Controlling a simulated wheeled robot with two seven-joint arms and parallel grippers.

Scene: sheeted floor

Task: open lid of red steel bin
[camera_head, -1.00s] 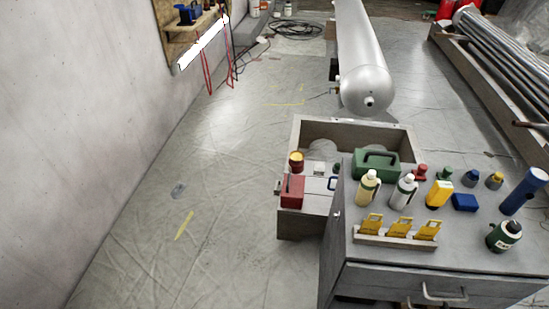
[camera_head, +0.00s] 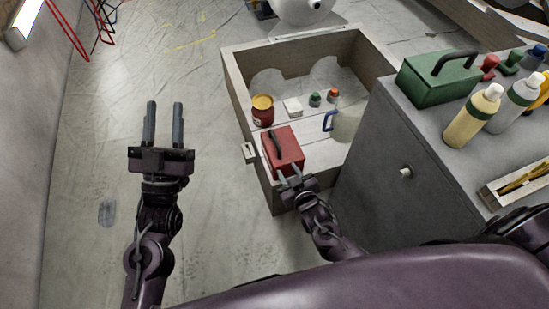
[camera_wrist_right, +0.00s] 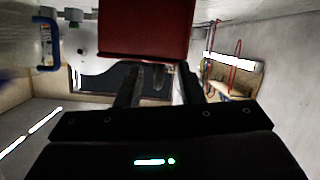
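The red steel bin (camera_head: 285,155) is a small box with a dark handle on top. It sits at the near end of the wooden crate (camera_head: 308,48), and its lid looks shut. My right gripper (camera_head: 289,178) is at the bin's near lower edge with its fingers apart. In the right wrist view the bin (camera_wrist_right: 145,30) fills the upper middle, just beyond the separated fingertips; whether they touch it I cannot tell. My left gripper (camera_head: 163,117) is open and empty above the floor, left of the crate.
A red jar with a yellow top (camera_head: 263,112), small bottles and a pale jug (camera_head: 345,122) stand in the crate. A grey cabinet (camera_head: 378,140) on the right carries a green toolbox (camera_head: 440,80) and bottles.

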